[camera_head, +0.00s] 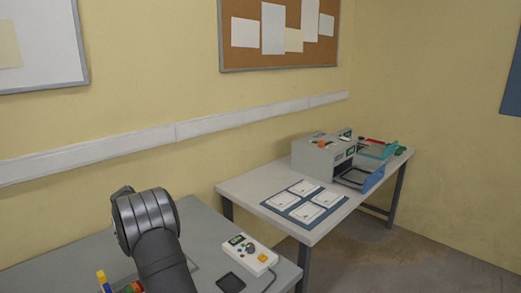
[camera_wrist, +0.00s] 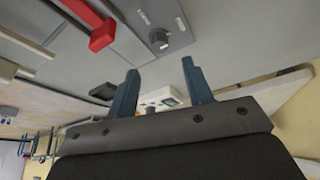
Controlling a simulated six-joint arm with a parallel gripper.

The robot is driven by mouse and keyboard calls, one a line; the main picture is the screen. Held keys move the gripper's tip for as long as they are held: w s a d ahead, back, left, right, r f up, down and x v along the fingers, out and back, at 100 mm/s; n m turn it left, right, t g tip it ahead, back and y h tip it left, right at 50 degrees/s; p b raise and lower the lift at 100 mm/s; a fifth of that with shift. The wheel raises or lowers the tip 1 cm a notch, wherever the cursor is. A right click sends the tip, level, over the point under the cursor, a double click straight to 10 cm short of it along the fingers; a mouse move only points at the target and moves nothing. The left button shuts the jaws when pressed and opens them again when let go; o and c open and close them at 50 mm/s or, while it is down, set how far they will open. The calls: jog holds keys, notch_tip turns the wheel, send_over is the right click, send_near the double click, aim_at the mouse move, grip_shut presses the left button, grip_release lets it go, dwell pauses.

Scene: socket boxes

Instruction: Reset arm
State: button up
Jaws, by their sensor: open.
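My gripper (camera_wrist: 160,66) shows in the wrist view with its two blue-grey fingers spread apart. Nothing is between the fingertips. Beyond them is a grey surface with a dark round knob (camera_wrist: 158,39) and a red handle-like part (camera_wrist: 101,35). In the head view, my dark arm (camera_head: 152,240) rises over the near grey table (camera_head: 75,262). My gripper cannot be made out there.
A white control box (camera_head: 248,254) and a black pad (camera_head: 230,283) lie right of my arm. Colored parts (camera_head: 104,281) show at lower left. The far table (camera_head: 262,184) holds a grey machine (camera_head: 318,160) and a blue mat with white cards (camera_head: 304,200).

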jog(key=v, duration=0.9)
jog(key=x, duration=1.7)
jog(key=shift+f, duration=0.1)
jog(key=shift+s+n, duration=0.1)
jog(key=shift+n, duration=0.4)
jog(key=n+t+y, duration=0.1)
jog(key=n, duration=0.2)
jog(key=n+t+y, duration=0.1)
jog(key=n, duration=0.3)
jog(key=shift+s+d, duration=0.1)
jog(key=shift+d, duration=0.1)
jog(key=n+y, duration=0.2)
jog(key=n, duration=0.1)
jog(key=shift+d+n, duration=0.1)
jog(key=shift+n, duration=0.3)
jog(key=shift+d+n+y, duration=0.1)
jog(key=shift+n+y, duration=0.8)
jog(key=shift+n, duration=1.5)
jog(key=shift+n, duration=0.3)
jog(key=shift+m, duration=0.5)
